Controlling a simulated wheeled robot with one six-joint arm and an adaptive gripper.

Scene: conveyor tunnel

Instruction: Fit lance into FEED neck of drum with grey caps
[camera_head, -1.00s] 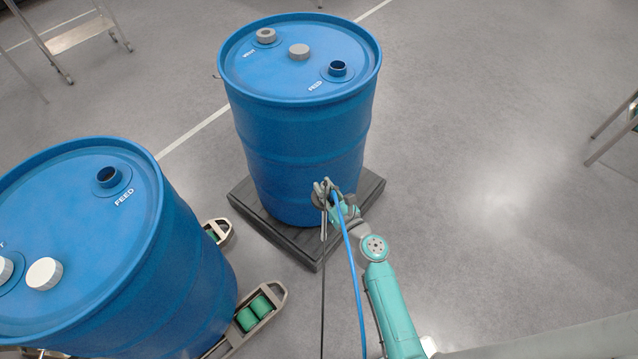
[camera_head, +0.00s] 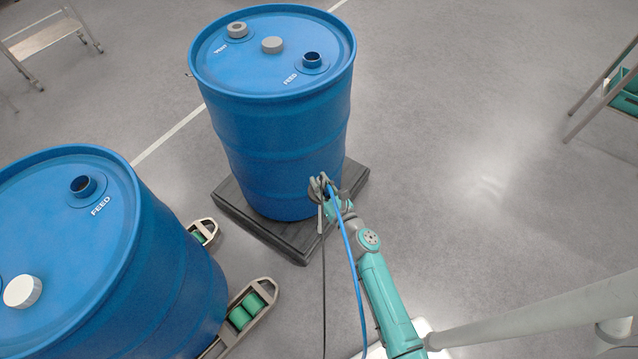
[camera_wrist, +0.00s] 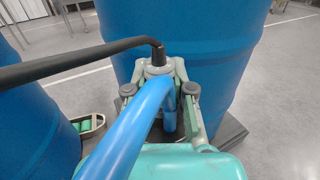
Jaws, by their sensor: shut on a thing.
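The drum with grey caps (camera_head: 275,125) stands upright on a dark pallet at centre in the head view. Its open FEED neck (camera_head: 313,60) is on the right of the lid; a grey cap (camera_head: 272,45) and the VENT fitting (camera_head: 237,30) are beside it. My gripper (camera_head: 321,183) is in front of the drum's lower side, well below the lid. It is shut on the lance (camera_wrist: 159,71), which has a blue hose (camera_wrist: 135,128) and a black line (camera_wrist: 80,60).
A second blue drum (camera_head: 150,260) with a white cap (camera_head: 22,291) and an open FEED neck (camera_head: 83,186) stands at lower left, by green rollers (camera_head: 245,312). A dark pallet (camera_head: 290,242) juts out under the grey-capped drum. Floor at right is clear up to a stand (camera_head: 600,95).

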